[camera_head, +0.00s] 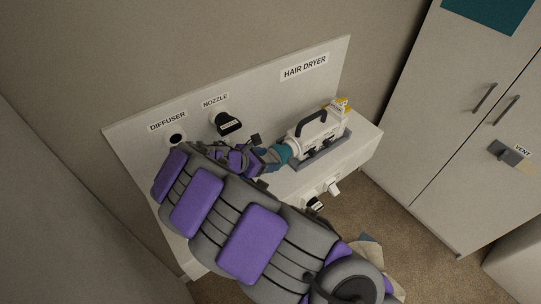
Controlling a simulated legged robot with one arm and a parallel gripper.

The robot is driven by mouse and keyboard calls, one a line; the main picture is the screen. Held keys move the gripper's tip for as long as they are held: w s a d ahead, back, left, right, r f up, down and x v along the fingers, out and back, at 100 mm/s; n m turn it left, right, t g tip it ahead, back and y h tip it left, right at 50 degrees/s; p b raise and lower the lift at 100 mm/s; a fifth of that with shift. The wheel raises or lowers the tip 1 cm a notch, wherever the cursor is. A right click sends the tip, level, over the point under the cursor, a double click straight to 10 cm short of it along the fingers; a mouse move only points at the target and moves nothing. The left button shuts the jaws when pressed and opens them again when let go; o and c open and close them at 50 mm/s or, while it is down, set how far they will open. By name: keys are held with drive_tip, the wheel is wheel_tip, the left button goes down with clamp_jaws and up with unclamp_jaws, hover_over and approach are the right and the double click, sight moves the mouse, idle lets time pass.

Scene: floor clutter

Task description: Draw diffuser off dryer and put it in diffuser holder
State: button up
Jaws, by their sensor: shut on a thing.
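The hair dryer (315,139) is a white body with a dark handle, lying in a grey cradle (325,155) on a white shelf. A teal diffuser (284,153) is at its left end, in line with the dryer; I cannot tell whether they still touch. My gripper (268,158) is shut on the diffuser from the left, its fingers partly hidden by my purple and grey arm. The diffuser holder (176,138) is a dark round spot under the DIFFUSER label on the upright white board.
A black nozzle (228,124) sticks out from the board under the NOZZLE label. Small black and white fittings (325,194) are on the shelf's front. A cabinet (460,110) with a VENT-labelled grey part stands at right. A cloth-like item (378,262) lies on the brown floor.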

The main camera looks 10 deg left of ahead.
drive_tip(key=shift+w+d+r, duration=0.1)
drive_tip(key=shift+d, duration=0.45)
drive_tip(key=shift+a, duration=0.15)
clamp_jaws()
drive_tip(key=shift+a+f+p, duration=0.15)
drive_tip(key=shift+f+p, duration=0.05)
drive_tip(key=shift+p, duration=0.15)
drive_tip(key=shift+s+r, duration=0.1)
drive_tip(key=shift+s, duration=0.25)
drive_tip(key=shift+s+a+p, duration=0.2)
drive_tip(key=shift+s+p, duration=0.15)
drive_tip(key=shift+p, duration=0.3)
drive_tip(key=shift+s+a+p, duration=0.15)
drive_tip(key=shift+s+a, duration=0.1)
drive_tip(key=shift+a, duration=0.25)
drive_tip(key=shift+s+a+p, duration=0.15)
drive_tip(key=shift+s+a, duration=0.1)
drive_tip(key=shift+a, duration=0.25)
drive_tip(key=shift+s+a, duration=0.4)
drive_tip(key=shift+a, duration=0.05)
drive_tip(key=shift+d, duration=0.1)
drive_tip(key=c, duration=0.5)
unclamp_jaws()
drive_tip(key=shift+d, duration=0.1)
drive_tip(key=shift+c, duration=0.2)
